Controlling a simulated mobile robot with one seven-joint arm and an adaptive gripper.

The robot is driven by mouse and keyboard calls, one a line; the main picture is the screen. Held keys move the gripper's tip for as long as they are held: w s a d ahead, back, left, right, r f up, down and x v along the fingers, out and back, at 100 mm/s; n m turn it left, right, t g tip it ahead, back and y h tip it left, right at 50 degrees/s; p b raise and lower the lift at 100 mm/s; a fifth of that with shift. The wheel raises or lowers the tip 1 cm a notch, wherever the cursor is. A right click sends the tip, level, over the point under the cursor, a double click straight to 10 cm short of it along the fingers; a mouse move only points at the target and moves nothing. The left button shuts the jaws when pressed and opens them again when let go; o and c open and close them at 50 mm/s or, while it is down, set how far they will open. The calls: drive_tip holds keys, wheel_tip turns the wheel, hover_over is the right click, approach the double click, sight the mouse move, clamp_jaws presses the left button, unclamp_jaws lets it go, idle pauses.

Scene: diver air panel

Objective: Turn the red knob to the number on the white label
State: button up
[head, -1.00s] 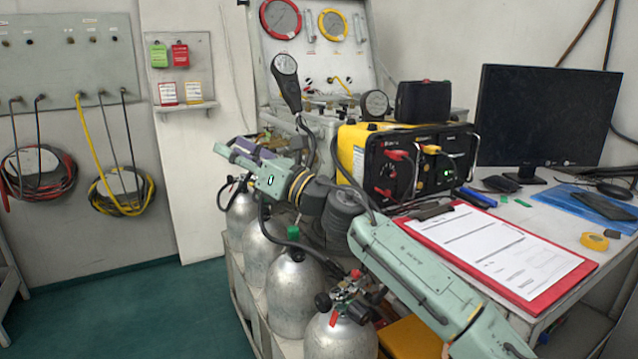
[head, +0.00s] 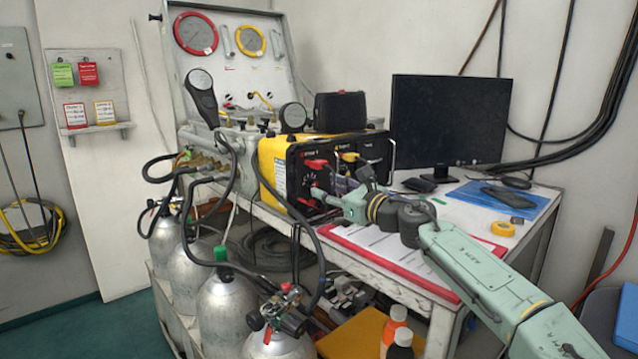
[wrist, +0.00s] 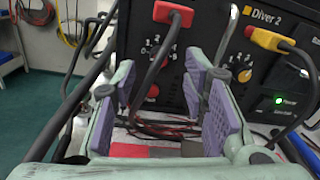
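White numbers ring the dial, too small to read surely. My gripper (wrist: 158,86) faces the panel, its purple-padded fingers open. The knob shows in the gap between them, apparently beyond the tips; no contact is visible.
A yellow knob (wrist: 245,75) and yellow plug (wrist: 268,39) are to the right on the panel. The red plug's cable (wrist: 155,62) hangs down close to the red knob. A red clipboard (head: 390,262) lies below my arm; grey cylinders (head: 230,310) stand in front.

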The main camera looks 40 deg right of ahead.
sight(315, 183)
drive_tip(key=shift+w+a, duration=0.1)
drive_tip(key=shift+w, duration=1.95)
drive_tip(key=shift+c, duration=0.4)
clamp_jaws()
